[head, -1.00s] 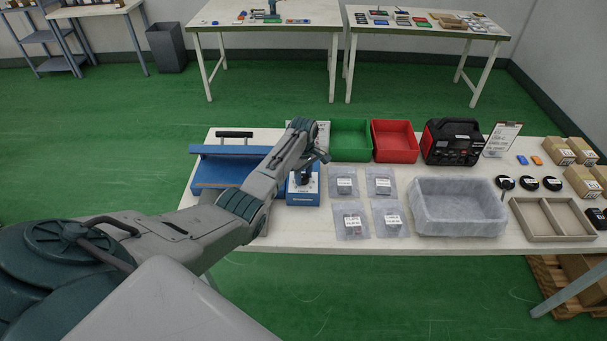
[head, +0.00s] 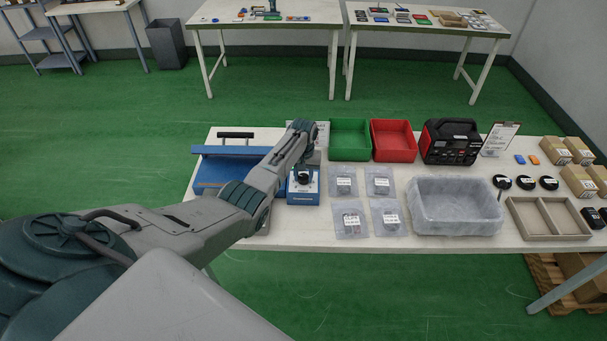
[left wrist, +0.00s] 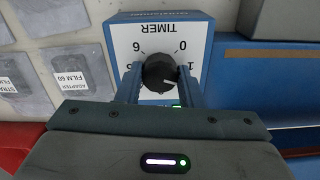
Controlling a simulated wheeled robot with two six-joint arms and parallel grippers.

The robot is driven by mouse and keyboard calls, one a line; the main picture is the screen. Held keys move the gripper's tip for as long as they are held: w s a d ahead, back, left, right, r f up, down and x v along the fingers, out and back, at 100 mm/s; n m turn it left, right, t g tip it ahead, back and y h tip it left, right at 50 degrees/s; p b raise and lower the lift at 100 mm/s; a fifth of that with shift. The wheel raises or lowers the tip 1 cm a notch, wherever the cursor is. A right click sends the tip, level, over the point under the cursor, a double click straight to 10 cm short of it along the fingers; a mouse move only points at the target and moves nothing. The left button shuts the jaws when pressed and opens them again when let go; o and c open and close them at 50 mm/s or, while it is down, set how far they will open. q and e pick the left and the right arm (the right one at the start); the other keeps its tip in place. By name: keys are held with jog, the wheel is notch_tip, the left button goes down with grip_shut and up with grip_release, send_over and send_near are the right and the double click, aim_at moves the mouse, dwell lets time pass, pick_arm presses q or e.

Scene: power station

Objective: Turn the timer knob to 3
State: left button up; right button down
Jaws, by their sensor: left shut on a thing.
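The blue timer box (head: 304,197) with a white dial face stands on the table, in front of the arm's end in the head view. Its black round knob (head: 304,176) shows in the middle of the face. In the left wrist view the box (left wrist: 160,17) appears upside down, with "TIMER" and numbers around the knob (left wrist: 159,70). A pale mark on the knob points to the right and slightly down in that view. My left gripper (left wrist: 160,80) is shut on the knob, one finger on each side. The lower dial numbers are partly hidden by the fingers.
A blue press-like block (head: 220,172) stands left of the box. Bagged parts (head: 344,182) lie close on its right. Green (head: 350,140) and red (head: 394,141) bins stand behind. A grey tray (head: 455,207) is farther right. The table front has a clear strip.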

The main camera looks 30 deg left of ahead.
aim_at(304, 177)
pick_arm(q)
jog(key=m, duration=0.3)
jog(key=shift+m, duration=0.4)
jog(key=m, duration=0.3)
jog(key=shift+m, duration=0.3)
jog(key=m, duration=0.6)
jog(key=shift+m, duration=0.3)
jog(key=shift+w, duration=0.1)
jog(key=o, duration=1)
notch_tip(304, 177, up, 11)
jog(key=b, duration=0.2)
jog(key=shift+f, duration=0.15)
